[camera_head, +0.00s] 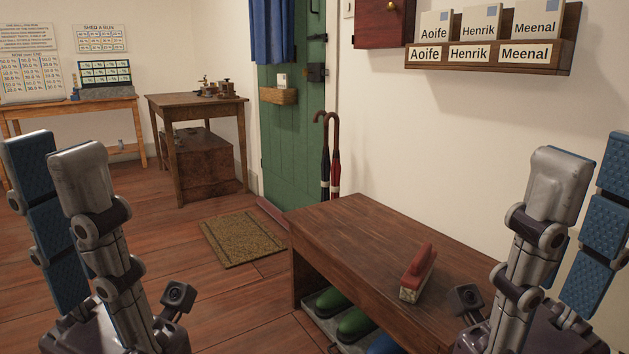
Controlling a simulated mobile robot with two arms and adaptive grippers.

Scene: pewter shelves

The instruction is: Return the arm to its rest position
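My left gripper (54,158) is upright at the lower left, with its fingers spread apart. One finger shows its blue padded inner face and the other its grey metal back. Nothing is between them. My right gripper (584,172) stands upright at the lower right in a mirrored pose, also open and empty. Neither gripper touches anything in view. The lower parts of both arms are cut off by the bottom edge.
A dark wooden bench (365,232) stands between my grippers, with a red-handled brush (417,272) on top and green boots (355,324) below. A doormat (243,237), green door (294,130), umbrellas (331,155) and side table (200,106) are farther back.

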